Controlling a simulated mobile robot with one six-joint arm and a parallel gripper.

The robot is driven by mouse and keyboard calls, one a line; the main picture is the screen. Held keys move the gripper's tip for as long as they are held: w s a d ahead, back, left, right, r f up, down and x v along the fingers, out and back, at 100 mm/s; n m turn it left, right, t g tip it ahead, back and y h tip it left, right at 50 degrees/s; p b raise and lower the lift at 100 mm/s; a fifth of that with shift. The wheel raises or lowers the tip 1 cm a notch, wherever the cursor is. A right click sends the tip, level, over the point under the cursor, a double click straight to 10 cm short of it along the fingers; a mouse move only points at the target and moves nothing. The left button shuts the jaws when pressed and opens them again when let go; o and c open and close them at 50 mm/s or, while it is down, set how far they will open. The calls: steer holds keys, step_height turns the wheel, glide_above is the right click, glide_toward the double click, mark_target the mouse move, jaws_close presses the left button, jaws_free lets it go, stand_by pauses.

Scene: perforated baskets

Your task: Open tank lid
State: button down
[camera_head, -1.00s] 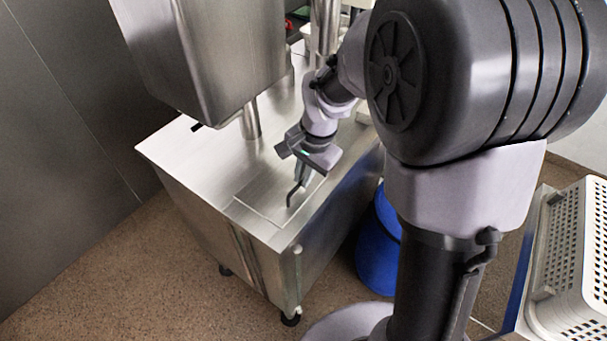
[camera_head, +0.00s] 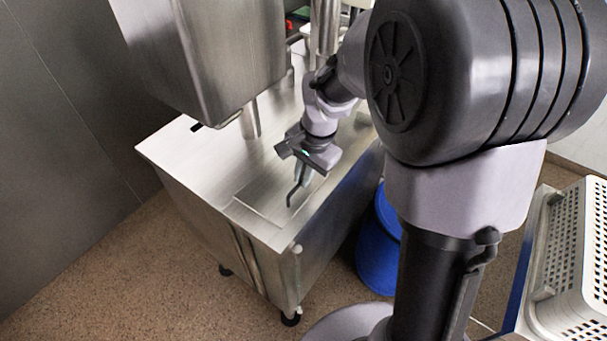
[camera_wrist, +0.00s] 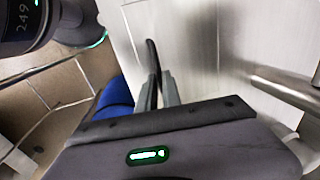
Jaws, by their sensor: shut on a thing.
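The steel tank (camera_head: 185,165) stands in the middle of the head view, with a flat top. The lid (camera_head: 262,205) is a rectangular panel in the top's near part, and it looks level with the top around it. A dark, bent handle (camera_head: 290,197) rises from the lid. My gripper (camera_head: 299,180) is above the lid, with its fingers shut on the handle. In the wrist view, the dark handle (camera_wrist: 152,58) shows at my gripper's fingertips (camera_wrist: 158,78). The lower part of the grip is hidden by the gripper body.
A large steel box (camera_head: 215,60) hangs over the tank's back left on a post (camera_head: 250,120). A blue barrel (camera_head: 378,245) stands on the floor right of the tank. A white perforated basket (camera_head: 580,260) is at the far right. The floor in front is clear.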

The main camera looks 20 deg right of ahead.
steer(key=shift+r+p, duration=0.45)
steer(key=shift+p, duration=0.35)
steer(key=w+a+r+g+h+p, duration=0.1)
steer(key=w+a+r+p, duration=0.3)
steer(key=p, duration=0.7)
steer(key=shift+w+r+g+h, duration=0.3)
steer(key=shift+w+r+g, duration=0.45)
steer(key=shift+r, duration=0.25)
steer(key=shift+a, duration=0.1)
